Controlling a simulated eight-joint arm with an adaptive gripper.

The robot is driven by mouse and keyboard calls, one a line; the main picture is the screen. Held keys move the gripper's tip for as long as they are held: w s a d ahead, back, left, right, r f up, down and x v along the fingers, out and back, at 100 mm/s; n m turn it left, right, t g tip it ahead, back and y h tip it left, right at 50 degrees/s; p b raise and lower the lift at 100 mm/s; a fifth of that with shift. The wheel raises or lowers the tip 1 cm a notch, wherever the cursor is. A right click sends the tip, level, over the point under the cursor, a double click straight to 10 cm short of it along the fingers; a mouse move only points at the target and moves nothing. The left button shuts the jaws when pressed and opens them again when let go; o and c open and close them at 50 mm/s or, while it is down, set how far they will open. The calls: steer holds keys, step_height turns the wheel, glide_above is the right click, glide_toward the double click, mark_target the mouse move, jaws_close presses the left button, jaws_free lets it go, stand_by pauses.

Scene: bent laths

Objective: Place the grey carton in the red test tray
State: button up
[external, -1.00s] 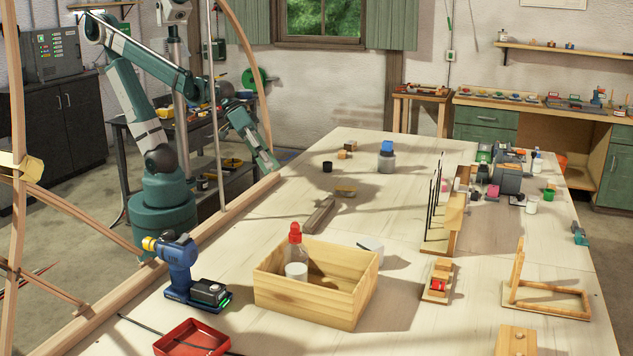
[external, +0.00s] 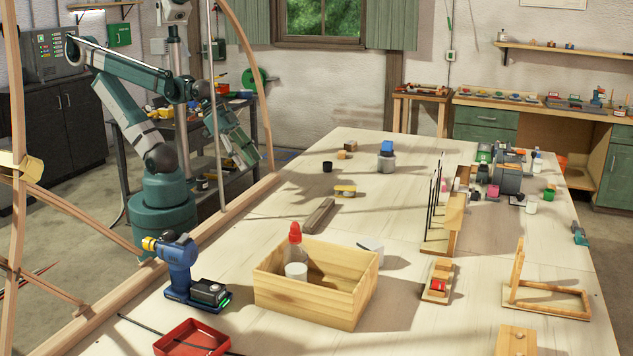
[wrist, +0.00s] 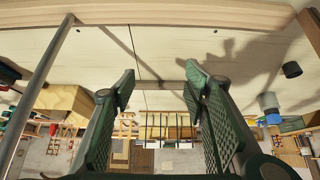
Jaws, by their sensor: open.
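The red test tray (external: 192,340) sits at the near left edge of the table in the external view, cut off by the frame's bottom. My gripper (external: 250,155) hangs at the table's far left edge, well away from both. In the wrist view my gripper (wrist: 160,85) has its two fingers spread wide apart with nothing held between them. I cannot make out the carton or the tray clearly in the wrist view.
The wooden crate (external: 305,298) with a red-capped bottle (external: 295,258) stands between the tray and the carton. A blue drill (external: 180,268) stands beside the tray. A grey-brown bar (external: 319,215) lies behind the crate. Bent laths (external: 252,75) rise along the left edge. The table's middle is mostly clear.

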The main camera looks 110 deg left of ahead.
steer(key=shift+o, duration=0.5)
steer(key=m+t+h, duration=0.4)
steer(key=m+h, duration=0.1)
steer(key=h, duration=0.1)
glide_above(362, 241)
steer(key=s+a, duration=0.7)
steer(key=s, duration=0.5)
step_height(362, 241, down, 3)
steer(key=shift+m+t+h, duration=0.3)
steer(key=shift+m, duration=0.2)
steer(key=x, duration=0.3)
steer(key=f+x, duration=0.1)
steer(key=x, duration=0.6)
steer(key=shift+s+a+f, duration=0.15)
steer(key=shift+a+f, duration=0.2)
steer(key=shift+w+d+f, duration=0.15)
steer(key=shift+w+f, duration=0.1)
steer(key=shift+w, duration=0.05)
steer(key=shift+w+d+f, duration=0.3)
steer(key=shift+w, duration=0.2)
steer(key=shift+w+d+f+b, duration=0.2)
steer(key=shift+w+d+b, duration=0.1)
steer(key=shift+w, duration=0.2)
